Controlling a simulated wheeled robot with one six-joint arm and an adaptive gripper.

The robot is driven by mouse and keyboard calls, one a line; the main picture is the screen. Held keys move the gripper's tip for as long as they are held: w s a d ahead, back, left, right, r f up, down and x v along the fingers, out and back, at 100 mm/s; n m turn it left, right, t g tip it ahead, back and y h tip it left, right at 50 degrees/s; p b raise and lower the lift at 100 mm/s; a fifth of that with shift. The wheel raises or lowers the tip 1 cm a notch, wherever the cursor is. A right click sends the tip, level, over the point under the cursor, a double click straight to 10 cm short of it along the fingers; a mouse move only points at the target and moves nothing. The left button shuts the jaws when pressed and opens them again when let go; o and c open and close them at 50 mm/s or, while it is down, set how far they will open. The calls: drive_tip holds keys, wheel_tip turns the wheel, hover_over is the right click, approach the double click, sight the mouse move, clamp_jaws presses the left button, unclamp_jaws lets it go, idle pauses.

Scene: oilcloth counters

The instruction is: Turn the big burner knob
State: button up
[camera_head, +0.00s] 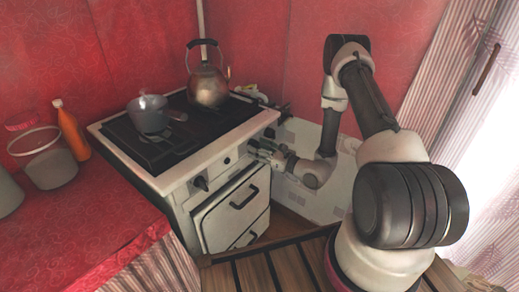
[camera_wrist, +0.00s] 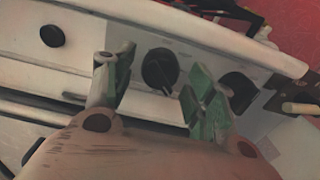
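The stove (camera_head: 181,178) stands against the red wall with knobs along its front panel. In the wrist view, a black knob (camera_wrist: 160,68) shows between the two green-tipped fingers of my gripper (camera_wrist: 161,87). The fingers are apart, with a gap on each side of this knob; I cannot tell whether the tips reach around it. Another black knob (camera_wrist: 238,88) is partly hidden behind the right finger. In the head view, my gripper (camera_head: 262,151) is at the right end of the panel and hides the knobs there.
A small round black button (camera_wrist: 52,36) is left of the knobs. A kettle (camera_head: 208,86) and a lidded pot (camera_head: 149,115) stand on the stove. The oven door handle (camera_head: 244,198) lies below the panel. An orange bottle (camera_head: 73,131) and a jar (camera_head: 46,160) are on the left counter.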

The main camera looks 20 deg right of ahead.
drive_tip(key=c, duration=0.8)
drive_tip(key=shift+n, duration=0.3)
drive_tip(key=n, duration=1.2)
drive_tip(key=shift+d, duration=0.1)
drive_tip(key=n, duration=0.7)
drive_tip(key=shift+n, duration=0.4)
drive_tip(key=n, duration=0.6)
drive_tip(key=shift+r, duration=0.1)
drive_tip(key=shift+n, duration=0.4)
